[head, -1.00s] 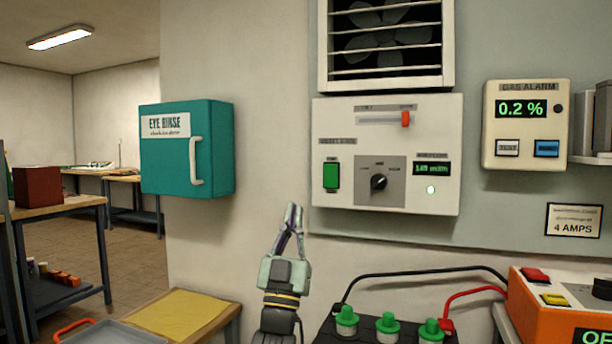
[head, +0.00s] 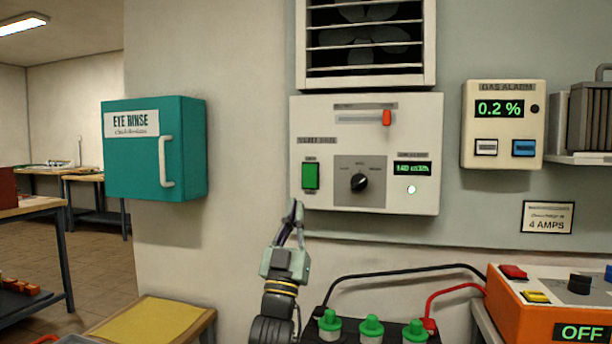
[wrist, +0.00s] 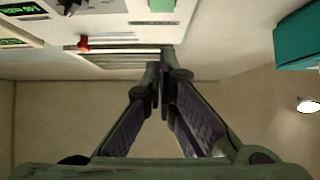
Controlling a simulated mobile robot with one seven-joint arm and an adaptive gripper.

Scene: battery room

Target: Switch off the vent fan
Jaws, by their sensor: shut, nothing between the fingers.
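The vent fan (head: 362,40) sits behind a slatted white frame high on the wall in the head view. Its white control panel (head: 425,160) is mounted below. The panel has a green rocker switch (head: 310,176) at left, a black rotary knob (head: 359,182) in the middle, a red slider (head: 387,118) at top right, a lit display (head: 412,169) and a glowing white lamp (head: 411,189). My gripper (head: 294,210) is shut and empty, just below the panel's lower left corner, under the green switch. The wrist view shows the green switch (wrist: 162,5) at the top edge, beyond my fingertips (wrist: 163,72).
A teal eye rinse box (head: 140,160) hangs to the left. A gas alarm (head: 503,140) is to the right. Below are a battery with green caps (head: 371,328), black and red cables, and an orange charger (head: 510,315) reading OFF. The wall between box and panel is bare.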

